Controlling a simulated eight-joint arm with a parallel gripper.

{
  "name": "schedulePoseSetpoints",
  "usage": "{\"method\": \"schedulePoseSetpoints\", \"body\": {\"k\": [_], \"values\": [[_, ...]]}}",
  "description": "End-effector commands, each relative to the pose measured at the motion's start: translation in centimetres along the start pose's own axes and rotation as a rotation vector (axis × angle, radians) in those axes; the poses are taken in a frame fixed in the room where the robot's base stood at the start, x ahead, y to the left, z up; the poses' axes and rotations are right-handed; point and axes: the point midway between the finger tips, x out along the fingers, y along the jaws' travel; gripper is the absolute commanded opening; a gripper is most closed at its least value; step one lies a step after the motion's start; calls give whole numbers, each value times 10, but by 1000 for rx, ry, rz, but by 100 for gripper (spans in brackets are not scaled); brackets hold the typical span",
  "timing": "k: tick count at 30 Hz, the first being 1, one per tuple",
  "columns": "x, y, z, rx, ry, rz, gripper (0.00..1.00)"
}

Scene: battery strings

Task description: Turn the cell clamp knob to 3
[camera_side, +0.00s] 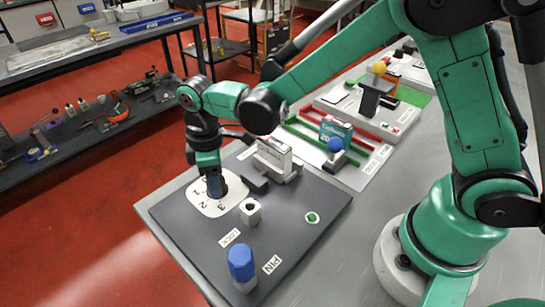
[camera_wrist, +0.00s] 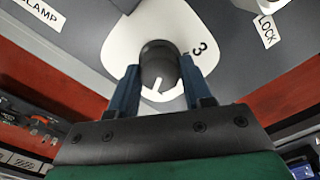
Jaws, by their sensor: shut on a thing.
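The cell clamp knob (camera_wrist: 158,62) is dark and round, on a white dial plate (camera_wrist: 118,42) on the grey panel. Its white pointer mark shows at the near rim, facing down in the wrist view, away from the printed 3 at the knob's right. My gripper (camera_wrist: 159,76) is shut on the knob, with one blue finger on each side. In the side view, my gripper (camera_side: 214,187) points down over the dial plate (camera_side: 232,203) and mostly hides the knob. The 2 and 3 are readable there.
Beside the dial are the LOCK block (camera_side: 250,212) with a dark hole, the blue-topped PIN post (camera_side: 242,264), and a green button (camera_side: 312,217). A light-coloured block fixture (camera_side: 272,158) stands close behind my gripper. Coloured rails and more fixtures lie farther back.

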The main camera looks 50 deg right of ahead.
Motion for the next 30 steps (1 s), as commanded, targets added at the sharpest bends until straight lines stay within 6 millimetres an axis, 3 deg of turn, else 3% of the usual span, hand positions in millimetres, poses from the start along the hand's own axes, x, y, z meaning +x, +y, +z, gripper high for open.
{"method": "schedulePoseSetpoints", "body": {"k": [11,21,30], "values": [[0,0,0,-84,0,0,2],[0,0,0,-531,-1,0,2],[0,0,0,-571,-1,1,2]]}}
